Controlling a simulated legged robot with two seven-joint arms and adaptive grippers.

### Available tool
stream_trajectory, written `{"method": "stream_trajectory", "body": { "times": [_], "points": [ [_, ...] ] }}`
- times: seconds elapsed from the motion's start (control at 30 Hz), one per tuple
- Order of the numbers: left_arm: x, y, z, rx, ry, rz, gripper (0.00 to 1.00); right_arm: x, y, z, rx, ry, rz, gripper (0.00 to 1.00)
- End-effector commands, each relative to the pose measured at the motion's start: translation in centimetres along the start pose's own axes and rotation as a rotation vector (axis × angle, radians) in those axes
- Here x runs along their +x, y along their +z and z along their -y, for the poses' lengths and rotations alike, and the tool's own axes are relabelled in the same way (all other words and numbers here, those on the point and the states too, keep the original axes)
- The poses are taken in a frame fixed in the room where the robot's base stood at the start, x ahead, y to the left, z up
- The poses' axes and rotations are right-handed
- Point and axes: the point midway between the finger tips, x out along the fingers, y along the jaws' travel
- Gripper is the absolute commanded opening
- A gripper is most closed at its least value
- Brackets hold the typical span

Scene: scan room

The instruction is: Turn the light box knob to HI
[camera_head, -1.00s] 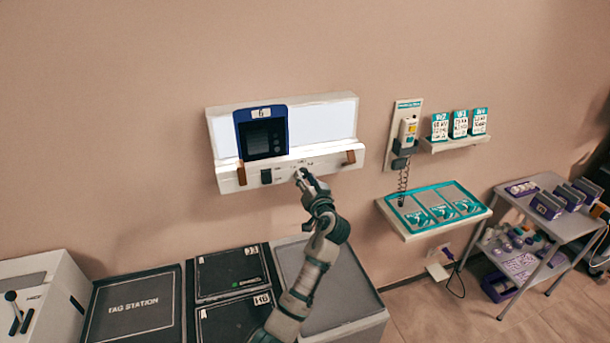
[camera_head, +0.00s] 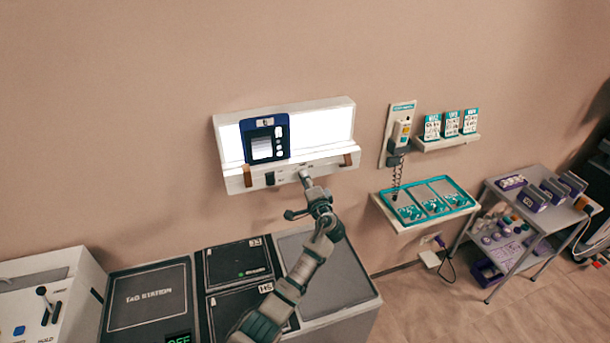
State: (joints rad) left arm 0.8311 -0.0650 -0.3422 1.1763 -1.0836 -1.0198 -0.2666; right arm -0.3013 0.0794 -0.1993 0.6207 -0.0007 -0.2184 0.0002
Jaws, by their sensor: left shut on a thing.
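The light box (camera_head: 330,122) is a white wall-mounted unit with a brightly lit panel and a ledge of controls below it. Its knob sits on the front of the ledge, near the middle, mostly covered by my gripper; its pointer and the HI mark are too small to read. My left gripper (camera_head: 306,180) reaches up from below and is shut on the knob. A dark finger part sticks out to the left below it. My right gripper is not in view.
A dark blue film frame (camera_head: 265,139) hangs on the panel's left side. A black switch (camera_head: 270,179) sits left of the knob. Below are a tag station (camera_head: 148,297) and dark-lidded bins (camera_head: 238,263). A teal-edged tray shelf (camera_head: 382,202) and a grey cart (camera_head: 525,230) stand right.

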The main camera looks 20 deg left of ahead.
Motion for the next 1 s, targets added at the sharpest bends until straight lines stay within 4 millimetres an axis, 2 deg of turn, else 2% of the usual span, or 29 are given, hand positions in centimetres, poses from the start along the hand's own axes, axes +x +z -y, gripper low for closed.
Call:
{"method": "stream_trajectory", "body": {
  "times": [0.03, 0.5, 1.0],
  "points": [
    [-0.1, -0.2, 0.3, 0.046, 0.003, -0.005, 0.0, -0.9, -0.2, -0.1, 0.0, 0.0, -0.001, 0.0],
    [-0.1, -0.2, 0.0, 0.483, 0.005, -0.006, 0.0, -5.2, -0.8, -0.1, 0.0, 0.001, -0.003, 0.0],
    [-0.2, -0.2, -0.5, 0.765, 0.007, -0.007, 0.0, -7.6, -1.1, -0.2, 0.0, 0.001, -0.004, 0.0]
  ]
}}
